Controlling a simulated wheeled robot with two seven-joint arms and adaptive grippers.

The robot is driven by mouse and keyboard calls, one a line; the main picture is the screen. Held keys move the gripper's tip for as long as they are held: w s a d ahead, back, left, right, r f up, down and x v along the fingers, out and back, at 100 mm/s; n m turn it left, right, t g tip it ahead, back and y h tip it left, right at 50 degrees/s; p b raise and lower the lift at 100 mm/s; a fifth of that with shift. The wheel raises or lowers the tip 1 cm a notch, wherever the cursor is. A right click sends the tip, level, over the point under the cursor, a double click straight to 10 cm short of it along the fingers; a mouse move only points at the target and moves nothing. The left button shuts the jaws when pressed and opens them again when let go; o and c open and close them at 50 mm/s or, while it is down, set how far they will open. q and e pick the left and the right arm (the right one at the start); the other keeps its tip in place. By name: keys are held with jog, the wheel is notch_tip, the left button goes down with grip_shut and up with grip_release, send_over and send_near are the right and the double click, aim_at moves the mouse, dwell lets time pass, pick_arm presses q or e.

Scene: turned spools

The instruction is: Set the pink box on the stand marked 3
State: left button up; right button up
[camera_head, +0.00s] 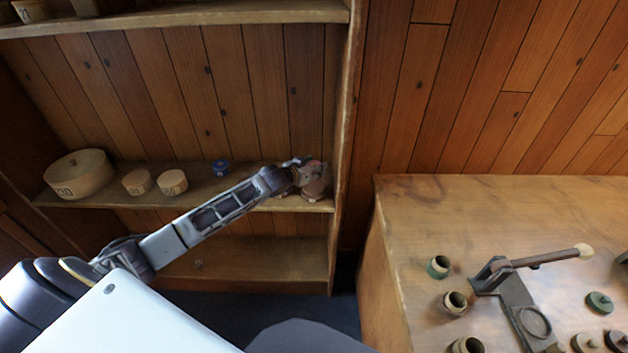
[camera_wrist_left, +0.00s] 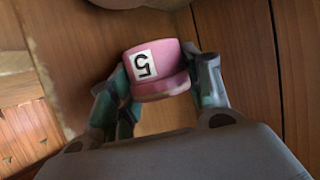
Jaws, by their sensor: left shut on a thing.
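The pink box (camera_wrist_left: 160,68) is a small rounded box with a white label that reads 5, upside down in the left wrist view. My left gripper (camera_wrist_left: 162,85) is shut on it, one finger on each side. In the head view my left gripper (camera_head: 298,172) reaches to the right end of the middle shelf, where pinkish round shapes (camera_head: 315,189) show at and below the fingertips. The gripper partly hides them. I cannot make out a stand marked 3. My right gripper is not in view.
A shelf upright stands close right of the gripper. At right, a wooden bench (camera_head: 450,205) carries a lever tool (camera_head: 520,290) and several spools.

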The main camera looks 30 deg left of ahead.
aim_at(314, 186)
pick_arm(q)
jog(key=shift+f, duration=0.95)
jog(key=shift+f, duration=0.1)
jog(key=shift+f, duration=1.75)
jog(key=shift+f, duration=0.1)
jog(key=o, duration=1)
jog(key=shift+v, duration=6.05)
